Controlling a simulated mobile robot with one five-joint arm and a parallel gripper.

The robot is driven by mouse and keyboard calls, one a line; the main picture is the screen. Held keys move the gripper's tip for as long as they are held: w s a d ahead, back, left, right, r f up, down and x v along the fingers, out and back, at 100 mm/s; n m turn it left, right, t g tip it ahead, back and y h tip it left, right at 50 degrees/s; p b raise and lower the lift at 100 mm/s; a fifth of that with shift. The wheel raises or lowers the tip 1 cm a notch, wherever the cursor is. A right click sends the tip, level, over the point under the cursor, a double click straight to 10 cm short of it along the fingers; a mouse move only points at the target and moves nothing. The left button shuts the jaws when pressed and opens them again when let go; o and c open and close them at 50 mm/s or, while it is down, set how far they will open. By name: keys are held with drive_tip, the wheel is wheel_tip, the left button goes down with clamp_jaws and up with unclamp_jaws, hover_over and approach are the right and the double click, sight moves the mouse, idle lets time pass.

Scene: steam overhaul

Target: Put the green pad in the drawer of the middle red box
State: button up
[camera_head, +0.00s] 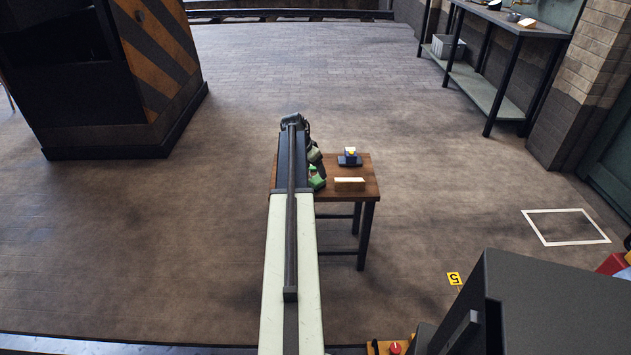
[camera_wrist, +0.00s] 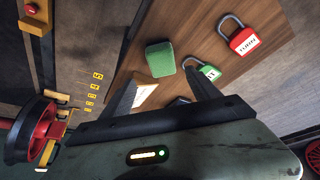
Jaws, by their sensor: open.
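The green pad (camera_wrist: 160,58) is a small block lying on the wooden table, seen in the wrist view. My gripper (camera_wrist: 160,78) is open, with its two dark fingers pointing at the pad. The pad shows just beyond and between the fingertips, and nothing is held. In the head view my arm reaches over the left side of the small table (camera_head: 366,190) and hides part of its top. A green patch shows beside the arm's end there; I cannot tell whether it is the pad. The middle red box and its drawer cannot be made out in either view.
On the table are a red padlock (camera_wrist: 243,38), a green padlock (camera_wrist: 208,70) near the right finger, a pale-topped block (camera_head: 349,184) and a dark item with yellow (camera_head: 349,157). A dark grey cabinet (camera_head: 550,305) stands at lower right. The floor around the table is mostly clear.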

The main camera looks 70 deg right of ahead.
sight(318, 179)
drive_tip(key=b+x, duration=0.7)
drive_tip(key=x, duration=0.1)
drive_tip(key=shift+w+a+f, duration=0.2)
drive_tip(key=shift+w+a, duration=0.05)
drive_tip(key=shift+r, duration=0.25)
clamp_jaws()
drive_tip(key=shift+r+p, duration=0.45)
wheel_tip(318, 179, up, 3)
drive_tip(key=p, duration=0.3)
drive_tip(key=s+a, duration=0.2)
drive_tip(key=a, duration=0.5)
drive_tip(key=s+a+r+p, duration=0.1)
drive_tip(key=s+a, duration=0.2)
drive_tip(key=a, duration=0.5)
